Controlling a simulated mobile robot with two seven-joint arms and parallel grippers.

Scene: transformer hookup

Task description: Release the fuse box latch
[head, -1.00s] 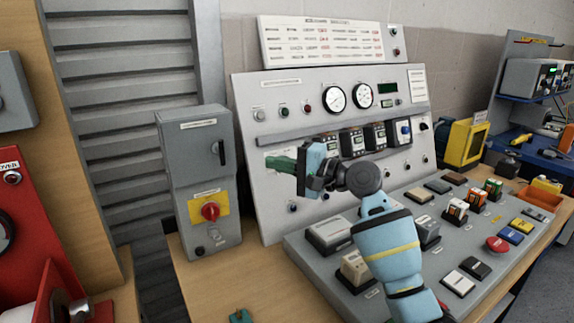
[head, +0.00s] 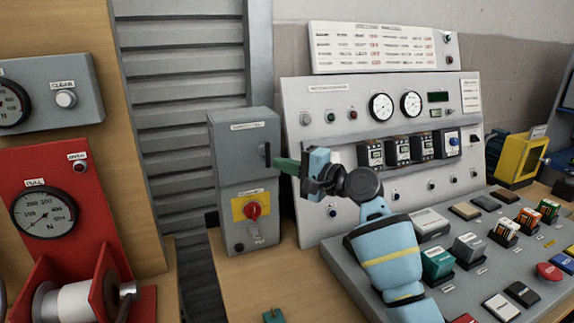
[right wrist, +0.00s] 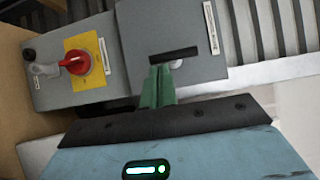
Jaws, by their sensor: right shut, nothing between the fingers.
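The fuse box is a tall grey box (head: 232,165) standing against the wall, left of the big panel. Its latch is a black upright handle (head: 267,155) on the right of its upper door. In the right wrist view the latch (right wrist: 174,53) is a black bar with a pale part under it. My right gripper (head: 280,164) has green fingers, shut and empty, pointing left at the latch. In the right wrist view the fingertips (right wrist: 159,70) come right up to the bar. I cannot tell if they touch it.
Below the latch, a red rotary knob (head: 253,210) sits on a yellow plate. The sloping control desk (head: 367,264) with several blocks lies to the right, under my right arm. A small green piece (head: 275,316) shows at the bottom edge. A red winch (head: 85,290) stands left.

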